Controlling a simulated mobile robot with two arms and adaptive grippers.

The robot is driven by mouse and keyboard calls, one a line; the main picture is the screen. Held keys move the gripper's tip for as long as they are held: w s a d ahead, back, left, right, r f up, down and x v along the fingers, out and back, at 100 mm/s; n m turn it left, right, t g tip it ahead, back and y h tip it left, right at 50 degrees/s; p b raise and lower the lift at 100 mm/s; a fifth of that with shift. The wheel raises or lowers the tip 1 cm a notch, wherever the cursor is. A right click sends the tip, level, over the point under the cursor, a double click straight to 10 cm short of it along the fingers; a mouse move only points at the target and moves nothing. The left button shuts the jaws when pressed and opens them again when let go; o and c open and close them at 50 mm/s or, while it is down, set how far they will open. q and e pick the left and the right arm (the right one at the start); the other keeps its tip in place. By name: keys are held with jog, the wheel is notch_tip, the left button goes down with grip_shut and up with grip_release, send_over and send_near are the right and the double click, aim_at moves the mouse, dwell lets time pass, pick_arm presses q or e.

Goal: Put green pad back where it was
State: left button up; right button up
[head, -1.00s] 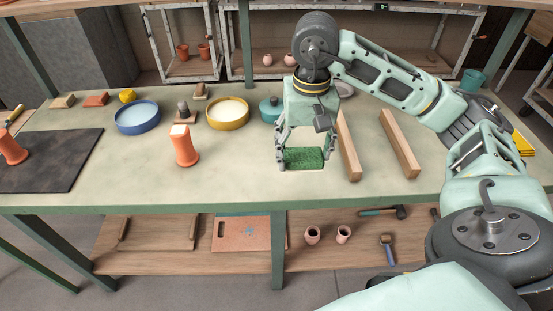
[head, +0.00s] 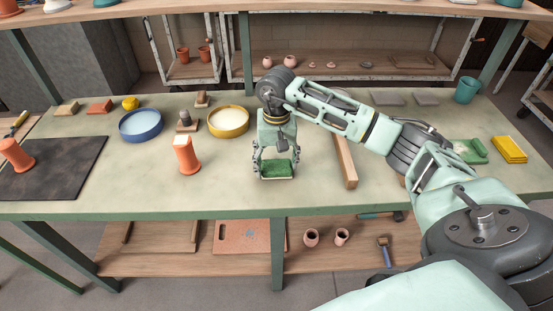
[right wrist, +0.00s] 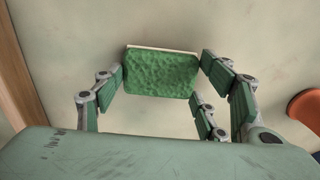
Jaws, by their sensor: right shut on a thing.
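The green pad (head: 279,170) is a small rough-textured block with a pale layer along one side. My right gripper (head: 277,163) is shut on it, with the fingers at its two ends. The right wrist view also shows the pad (right wrist: 160,74) between the fingers, over the pale worktop (head: 230,184). Whether it touches the worktop or hangs just above it, I cannot tell. My left gripper is not in view.
A wooden bar (head: 345,165) lies right of the gripper. Blue (head: 141,132) and yellow (head: 228,131) round basins stand behind left. A green flat piece (head: 475,156) and yellow pads (head: 510,152) lie at the right. The worktop between orange cup and gripper is clear.

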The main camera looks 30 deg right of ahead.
aim_at(276, 165)
jog(key=shift+f, duration=0.2)
jog(key=o, duration=1)
jog(key=shift+r, duration=0.1)
jog(key=shift+r, duration=0.2)
jog(key=shift+w+r, duration=0.1)
jog(key=shift+r, duration=0.25)
jog(key=shift+r+b, duration=1.3)
jog(key=shift+r, duration=4.3)
